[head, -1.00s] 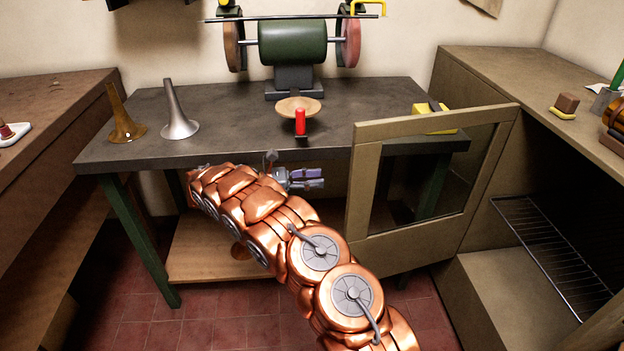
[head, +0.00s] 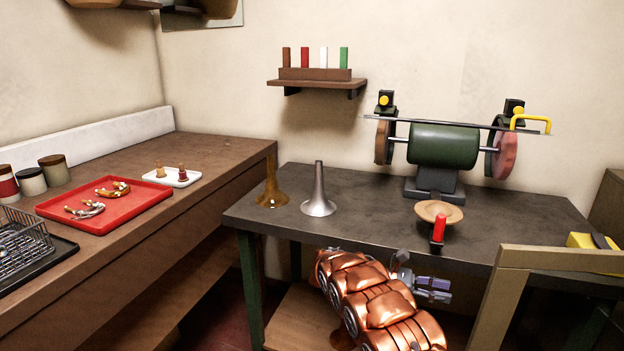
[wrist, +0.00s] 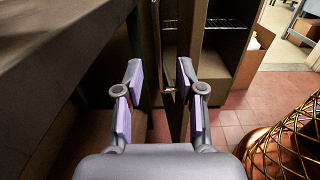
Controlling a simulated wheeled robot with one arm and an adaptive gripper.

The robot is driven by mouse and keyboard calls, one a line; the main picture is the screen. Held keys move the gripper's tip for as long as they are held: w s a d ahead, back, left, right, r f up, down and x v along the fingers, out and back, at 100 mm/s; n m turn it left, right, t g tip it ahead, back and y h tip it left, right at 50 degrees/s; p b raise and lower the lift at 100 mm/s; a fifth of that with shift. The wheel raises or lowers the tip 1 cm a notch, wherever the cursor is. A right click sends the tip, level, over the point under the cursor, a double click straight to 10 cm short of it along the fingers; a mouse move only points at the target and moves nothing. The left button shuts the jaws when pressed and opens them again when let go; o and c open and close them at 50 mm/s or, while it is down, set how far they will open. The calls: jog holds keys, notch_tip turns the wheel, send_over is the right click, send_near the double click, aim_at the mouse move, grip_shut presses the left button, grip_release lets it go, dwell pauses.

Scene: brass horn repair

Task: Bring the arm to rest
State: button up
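My gripper (head: 434,289) is at the front of the dark bench (head: 370,225), just below its front edge, at the end of my copper-coloured segmented arm. In the wrist view my gripper (wrist: 160,68) is open, with its two lilac-padded fingers apart and nothing between the pads. The open cabinet door (wrist: 180,50) stands ahead of the fingers, seemingly beyond them. The bench's side runs along the left of that view.
On the bench stand a brass bell (head: 271,190), a silver bell (head: 319,195), a green grinder (head: 443,145) and a red-handled thing (head: 438,228) by a round wooden disc (head: 440,210). The door frame (head: 560,257) juts out at right. A red tray (head: 105,200) lies on the left counter.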

jog(key=s+r+m+y+p, duration=0.6)
jog(key=s+r, duration=0.8)
jog(key=s, duration=0.5)
jog(key=s+a+r+m+t+y+p, duration=0.1)
jog(key=s+a+m+t+y+p, duration=0.1)
jog(key=s+a+y, duration=0.3)
jog(key=s+a+r+m+t+y+p, duration=0.2)
jog(key=s+a+m+y, duration=0.3)
jog(key=s+a, duration=0.9)
jog(key=s, duration=0.4)
jog(key=shift+a+m+t+y, duration=0.15)
jog(key=shift+m+t+y, duration=0.15)
jog(key=shift+t, duration=0.1)
